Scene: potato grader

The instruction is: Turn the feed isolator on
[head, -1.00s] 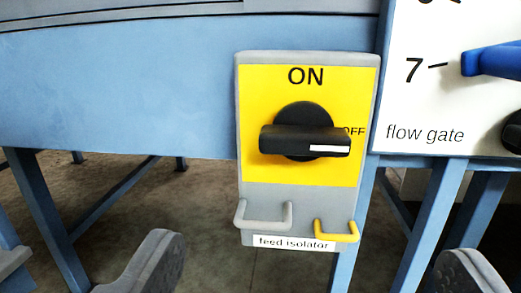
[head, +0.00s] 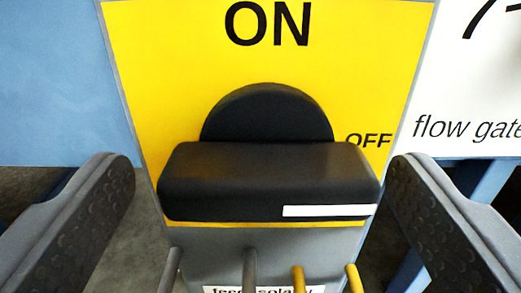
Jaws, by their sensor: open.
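The feed isolator (head: 130,40) is a grey box with a yellow plate, ON printed at the top and OFF at the right. Its black rotary handle (head: 260,180) lies horizontal, and the white mark on its right end is on the OFF side. My gripper (head: 258,185) is open, with one finger left and one finger right of the handle. Gaps show between the fingers and the handle ends in the picture; I cannot tell the depth between them. The label below is partly hidden by the hasps.
A grey hasp (head: 250,270) and a yellow hasp (head: 299,279) stick out below the handle. The white flow gate panel (head: 470,80) is at the right. A blue machine side (head: 60,90) fills the left background.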

